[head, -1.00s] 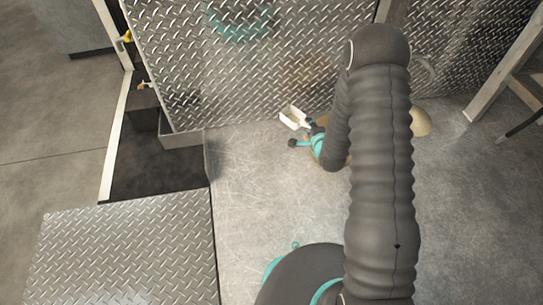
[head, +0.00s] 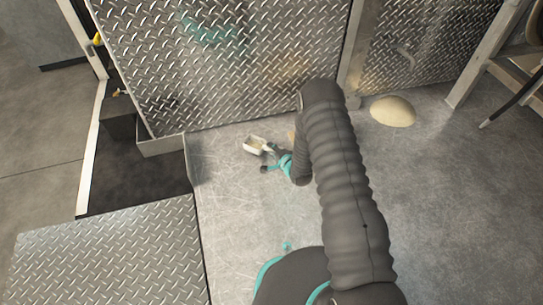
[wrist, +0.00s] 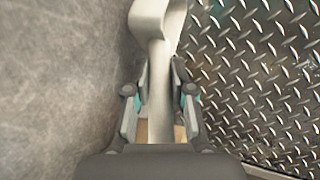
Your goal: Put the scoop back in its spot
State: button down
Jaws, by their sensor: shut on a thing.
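The scoop (head: 255,145) is a pale, whitish scoop held out in front of my gripper, above the scratched metal floor near the diamond-plate wall. In the wrist view the scoop (wrist: 155,22) points away from me, its handle running back between the fingers. My gripper (wrist: 160,85) is shut on the handle. In the head view my gripper (head: 271,160) is small and partly hidden by my arm. A tan patch shows behind my arm and under the handle in the wrist view; I cannot tell what it is. The scoop's spot cannot be made out.
A cream mound (head: 393,111) lies on the floor right of my arm. The diamond-plate wall (head: 220,60) stands close behind the scoop. A metal trough (head: 162,146) and a raised diamond-plate platform (head: 110,255) are at left. Floor at right is open.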

notch_tip(320, 180, down, 4)
jog(key=shift+r+b, duration=0.2)
jog(key=shift+b, duration=0.1)
jog(key=c, duration=1)
grip_release()
